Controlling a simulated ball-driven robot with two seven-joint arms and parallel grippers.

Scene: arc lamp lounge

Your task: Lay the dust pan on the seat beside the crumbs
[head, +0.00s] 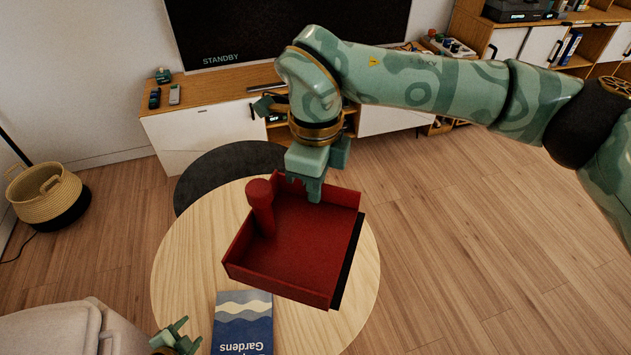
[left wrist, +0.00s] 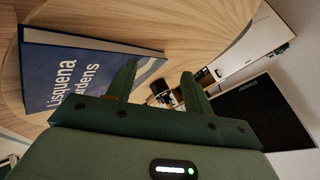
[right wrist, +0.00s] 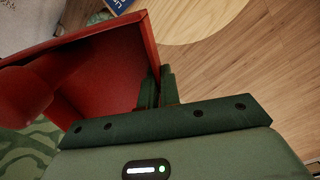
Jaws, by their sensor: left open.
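The red dust pan (head: 305,243) has a stubby round handle and a black lip along its right side. It also fills the left of the right wrist view (right wrist: 100,70). My right gripper (head: 308,192) is shut on its far wall and holds it over the round wooden table; in the right wrist view the fingers (right wrist: 160,88) are close together at the red wall. My left gripper (head: 178,338) is open and empty at the bottom of the head view, and its fingers (left wrist: 160,86) are apart in the left wrist view. No crumbs show. A pale upholstered seat (head: 60,330) shows partly at lower left.
The round table (head: 185,265) bears a blue book (head: 240,318), also in the left wrist view (left wrist: 80,72). A dark round table (head: 215,172) is behind it. A basket (head: 45,195) stands at left. A TV cabinet (head: 195,135) lines the back. The floor at right is clear.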

